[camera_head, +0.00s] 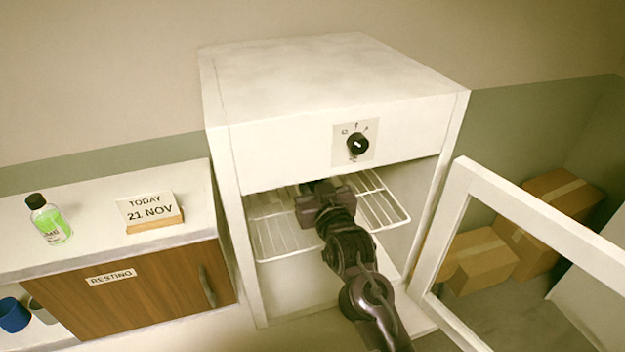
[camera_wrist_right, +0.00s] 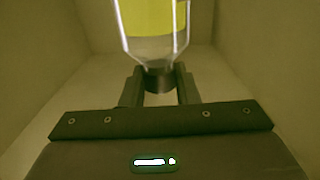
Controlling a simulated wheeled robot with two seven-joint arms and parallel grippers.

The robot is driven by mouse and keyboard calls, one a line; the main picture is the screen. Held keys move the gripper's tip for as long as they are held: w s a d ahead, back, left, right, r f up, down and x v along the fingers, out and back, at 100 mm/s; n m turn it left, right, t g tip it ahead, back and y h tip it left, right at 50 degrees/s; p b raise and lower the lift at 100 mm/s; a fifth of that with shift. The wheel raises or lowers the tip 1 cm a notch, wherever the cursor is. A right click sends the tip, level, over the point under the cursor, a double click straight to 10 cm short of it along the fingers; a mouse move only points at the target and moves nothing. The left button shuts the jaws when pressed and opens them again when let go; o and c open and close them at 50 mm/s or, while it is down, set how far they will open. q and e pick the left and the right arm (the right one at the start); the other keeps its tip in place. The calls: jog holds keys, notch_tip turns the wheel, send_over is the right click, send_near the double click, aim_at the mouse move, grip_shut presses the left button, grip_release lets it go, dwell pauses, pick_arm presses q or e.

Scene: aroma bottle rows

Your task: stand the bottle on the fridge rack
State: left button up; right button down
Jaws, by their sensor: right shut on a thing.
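My right gripper (camera_wrist_right: 158,88) is shut on the dark neck or cap of a clear bottle (camera_wrist_right: 155,48) with a yellow band, seen in the wrist view. The top of that view cuts off the rest of the bottle. In the head view my right gripper (camera_head: 318,188) is inside the open fridge (camera_head: 225,170), over the wire rack (camera_head: 378,202). The gripper and arm hide the held bottle there. I cannot tell whether its base touches the rack. My left gripper is not in view.
The open fridge door (camera_head: 540,215) stands at the right, with cardboard boxes (camera_head: 480,258) behind it. At left, a green bottle (camera_head: 50,222) and a date sign (camera_head: 150,212) reading "TODAY 21 NOV" stand on the counter. Below is a wooden cupboard door (camera_head: 150,300) labelled "RESTING". Rack sides look clear.

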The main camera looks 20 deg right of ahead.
jog(key=shift+f, duration=0.15)
jog(key=c, duration=1.1)
grip_release()
jog(key=shift+s, duration=0.25)
jog(key=s+b, duration=0.4)
jog(key=s, duration=0.7)
jog(key=shift+s+d, duration=0.15)
jog(key=shift+s, duration=0.05)
